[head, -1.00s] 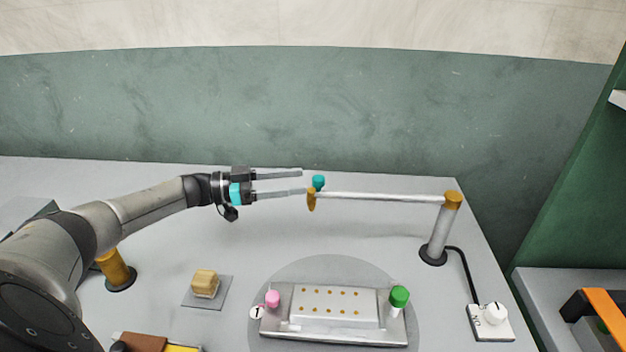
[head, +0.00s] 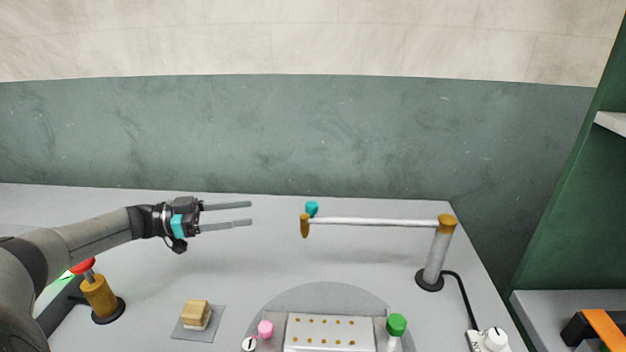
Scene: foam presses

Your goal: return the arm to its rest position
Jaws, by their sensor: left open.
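My left gripper (head: 250,214) reaches in from the left above the grey table. Its two thin grey fingers are parallel and spread apart, with nothing between them. A clear gap separates the fingertips from the swing arm (head: 375,222), a silvery bar with a teal knob (head: 312,208) and a gold end piece (head: 304,226) at its left end. The bar is joined to an upright post (head: 436,260) with a gold cap. My right gripper does not show.
A metal plate (head: 328,333) with small gold dots sits at the bottom, between a pink knob (head: 265,328) and a green knob (head: 397,325). A yellowish block (head: 196,314) rests on a grey pad. A gold post with a red top (head: 98,295) stands near my left arm. A white dial box (head: 490,341) is at bottom right.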

